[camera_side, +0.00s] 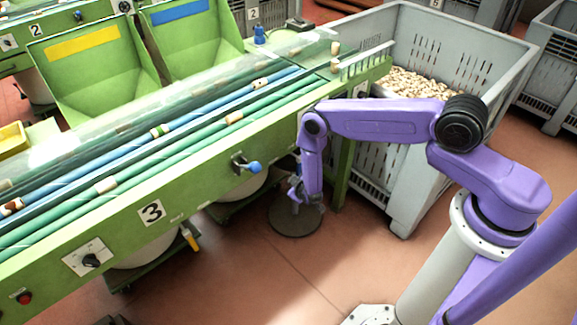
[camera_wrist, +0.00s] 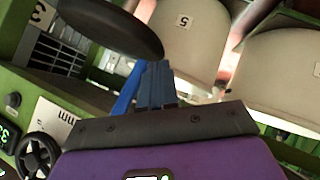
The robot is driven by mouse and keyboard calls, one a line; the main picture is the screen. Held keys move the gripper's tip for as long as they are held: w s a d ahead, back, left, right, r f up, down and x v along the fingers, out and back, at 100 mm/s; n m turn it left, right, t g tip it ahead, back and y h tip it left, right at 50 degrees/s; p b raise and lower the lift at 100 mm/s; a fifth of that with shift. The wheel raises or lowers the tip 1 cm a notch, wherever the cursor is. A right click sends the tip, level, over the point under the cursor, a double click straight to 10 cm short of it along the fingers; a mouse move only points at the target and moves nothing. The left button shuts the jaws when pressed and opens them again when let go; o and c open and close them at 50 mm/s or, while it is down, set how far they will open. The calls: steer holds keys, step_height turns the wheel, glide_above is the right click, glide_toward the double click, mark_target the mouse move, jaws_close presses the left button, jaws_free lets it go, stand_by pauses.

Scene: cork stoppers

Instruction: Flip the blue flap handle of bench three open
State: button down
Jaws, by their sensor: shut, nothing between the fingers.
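Bench three is the green conveyor bench with a "3" plate (camera_side: 151,212) on its front. Its blue flap handle (camera_side: 253,167) sticks out to the right from a metal fitting on the front face. My gripper (camera_side: 295,197) is low in front of the bench, to the right of the handle and apart from it in the side view. In the wrist view my blue-grey fingers (camera_wrist: 156,84) are together and empty. A brighter blue slanted bar (camera_wrist: 127,92) shows just left of them; I cannot tell for sure whether it is the handle or whether they touch.
A yellow handle (camera_side: 190,238) hangs below the bench. A dark round plate (camera_side: 295,220) lies under my gripper. A grey crate (camera_side: 405,205) with corks stands behind my arm. White drums (camera_wrist: 182,38) and a black handwheel (camera_wrist: 38,155) show in the wrist view. Open floor lies in front.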

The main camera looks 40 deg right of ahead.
steer(key=shift+a, duration=0.1)
steer(key=s+a, duration=0.7)
steer(key=a, duration=0.3)
steer(key=shift+a+r, duration=0.4)
steer(key=shift+r, duration=0.05)
steer(key=shift+a, duration=0.1)
